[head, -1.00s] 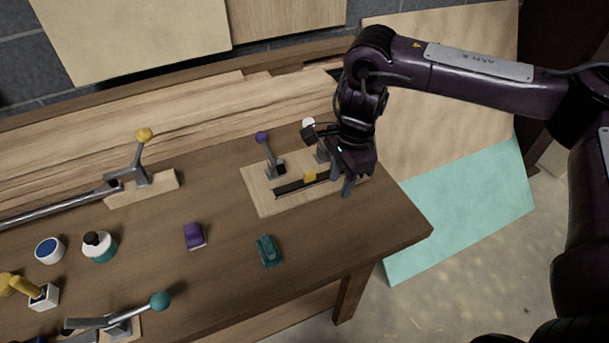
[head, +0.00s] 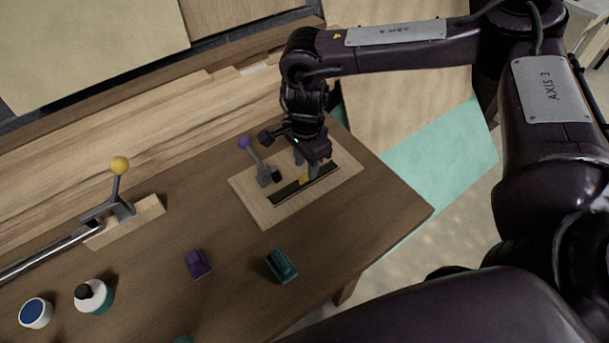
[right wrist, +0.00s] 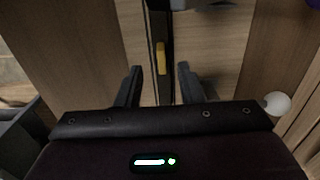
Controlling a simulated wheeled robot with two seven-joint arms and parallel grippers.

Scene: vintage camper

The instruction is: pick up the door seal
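What I take for the door seal is a long dark strip (head: 288,194) lying on a pale wooden board near the right end of the table. A small yellow block (head: 303,180) sits on it. The strip (right wrist: 153,28) also shows in the right wrist view, running away from me, with the yellow block (right wrist: 161,58) at its middle. My right gripper (head: 306,169) is low over the strip. In the right wrist view its fingers (right wrist: 160,75) are apart, one on each side of the strip, with nothing clamped. My left gripper is out of view.
A purple-knobbed lever (head: 257,160) stands on the board just left of my right gripper. A white ball knob (right wrist: 277,103) is close by in the wrist view. A purple clamp-like piece (head: 198,263) and a teal one (head: 281,266) lie nearer the front.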

